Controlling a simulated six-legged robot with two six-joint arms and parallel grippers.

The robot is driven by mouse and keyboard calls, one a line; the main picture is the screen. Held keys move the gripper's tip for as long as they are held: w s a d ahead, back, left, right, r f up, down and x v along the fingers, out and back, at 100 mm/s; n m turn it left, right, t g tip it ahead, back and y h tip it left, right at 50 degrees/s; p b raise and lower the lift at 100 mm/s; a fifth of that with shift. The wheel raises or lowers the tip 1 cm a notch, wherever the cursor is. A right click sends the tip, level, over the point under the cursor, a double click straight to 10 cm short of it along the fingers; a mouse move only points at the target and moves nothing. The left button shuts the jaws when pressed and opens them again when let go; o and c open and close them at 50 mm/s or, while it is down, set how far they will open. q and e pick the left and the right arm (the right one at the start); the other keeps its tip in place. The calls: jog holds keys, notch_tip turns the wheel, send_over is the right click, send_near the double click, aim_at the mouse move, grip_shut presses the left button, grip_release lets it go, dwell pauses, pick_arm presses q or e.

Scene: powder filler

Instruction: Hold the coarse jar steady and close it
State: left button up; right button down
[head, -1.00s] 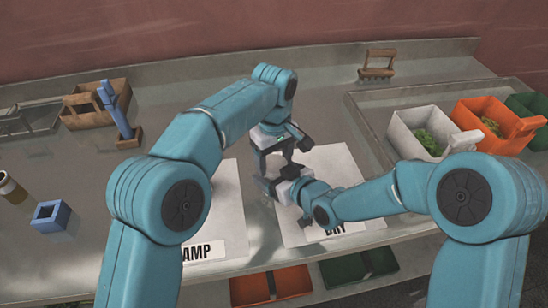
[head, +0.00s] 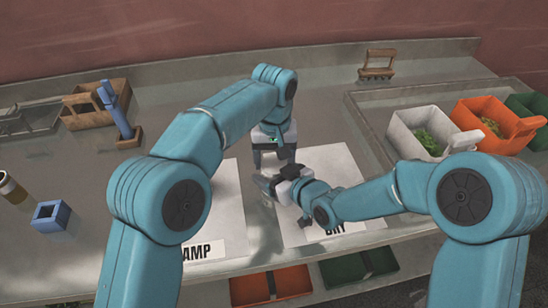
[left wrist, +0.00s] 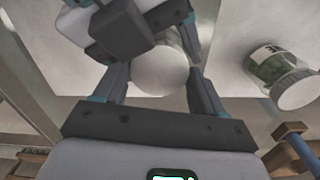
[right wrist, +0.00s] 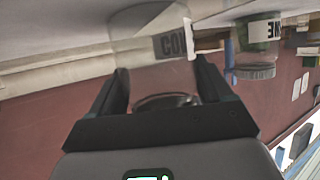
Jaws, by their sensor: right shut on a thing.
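The coarse jar (right wrist: 150,45), clear with a label partly reading "CO", stands between the fingers of my right gripper (right wrist: 165,90), which is shut on it. My left gripper (left wrist: 158,80) is open, pointing down, with one finger on each side of a round white lid (left wrist: 160,72). I cannot tell whether the lid is seated on the jar. In the head view my left gripper (head: 273,160) is just above and behind my right gripper (head: 268,184). The jar is mostly hidden there.
Another jar with a white lid (left wrist: 282,78) stands nearby. White sheets (head: 335,165) lie under the work area. At left are a blue square holder (head: 50,216) and a wooden box (head: 85,110). White and orange bins (head: 490,115) stand at right.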

pick_arm(q)
jog(key=shift+o, duration=1.2)
jog(key=shift+d, duration=0.1)
pick_arm(e)
jog(key=shift+a, duration=0.1)
pick_arm(q)
jog(key=shift+r, duration=2.3)
pick_arm(e)
jog(key=shift+s, duration=0.1)
